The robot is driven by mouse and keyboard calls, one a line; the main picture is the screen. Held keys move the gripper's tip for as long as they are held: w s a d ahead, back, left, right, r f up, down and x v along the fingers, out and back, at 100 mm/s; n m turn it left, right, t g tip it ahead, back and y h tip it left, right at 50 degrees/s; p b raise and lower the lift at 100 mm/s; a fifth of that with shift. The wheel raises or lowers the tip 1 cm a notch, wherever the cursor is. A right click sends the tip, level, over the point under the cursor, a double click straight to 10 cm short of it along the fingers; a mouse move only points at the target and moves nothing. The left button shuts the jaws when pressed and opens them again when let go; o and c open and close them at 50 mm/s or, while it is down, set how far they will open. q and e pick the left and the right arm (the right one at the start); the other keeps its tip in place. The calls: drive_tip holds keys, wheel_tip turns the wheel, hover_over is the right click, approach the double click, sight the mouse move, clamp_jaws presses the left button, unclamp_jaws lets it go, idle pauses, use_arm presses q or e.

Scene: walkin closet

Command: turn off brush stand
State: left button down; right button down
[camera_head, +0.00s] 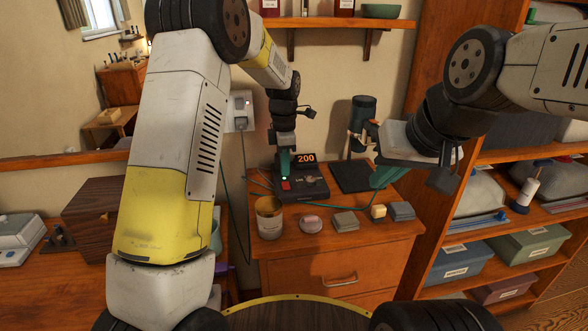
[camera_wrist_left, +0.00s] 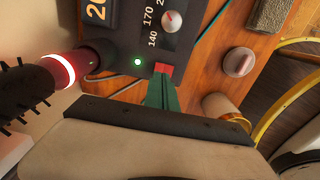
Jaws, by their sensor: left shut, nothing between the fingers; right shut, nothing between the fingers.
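The brush stand is a dark control unit (camera_head: 310,187) on the wooden cabinet, with a lit display reading 200. Its red switch (camera_head: 285,184) and lit green lamp also show in the left wrist view (camera_wrist_left: 162,68). A black bristled brush (camera_wrist_left: 22,88) with a glowing red ring joins the unit there. My left gripper (camera_head: 285,174) is shut and empty, its green fingertips pointing at the red switch. In the wrist view the fingertips (camera_wrist_left: 163,82) overlap the switch's lower edge; I cannot tell if they touch it. My right gripper (camera_head: 380,180) is shut and empty, right of the unit.
A tin (camera_head: 269,222), a pink round piece (camera_head: 311,224) and several small blocks line the cabinet's front edge. A dark cylinder (camera_head: 363,115) stands behind the right gripper. A wall outlet (camera_head: 240,110) has a cable. Shelves with bins (camera_head: 446,262) stand at right.

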use_arm(q)
wheel_tip(320, 180, up, 10)
idle(0.4)
drive_tip(key=shift+a+r, duration=0.1)
drive_tip(key=shift+r, duration=0.05)
drive_tip(key=s+a+r+m+t+h, duration=0.1)
drive_tip(key=s+a+r+m, duration=0.25)
drive_tip(key=s, duration=0.25)
drive_tip(key=s+a+r+m+t+h, duration=0.1)
drive_tip(key=s+a+r+m, duration=0.25)
drive_tip(key=s+m, duration=0.2)
drive_tip(key=s+a+r+m+t, duration=0.1)
drive_tip(key=s+a+m+t, duration=0.2)
drive_tip(key=s+m, duration=0.8)
drive_tip(key=n+g+y, duration=0.2)
drive_tip(key=n+g, duration=0.2)
drive_tip(key=n, duration=1.6)
hover_over(285, 184)
drive_tip(key=s, duration=0.2)
wheel_tip(285, 184, down, 8)
drive_tip(key=shift+w+d, duration=0.2)
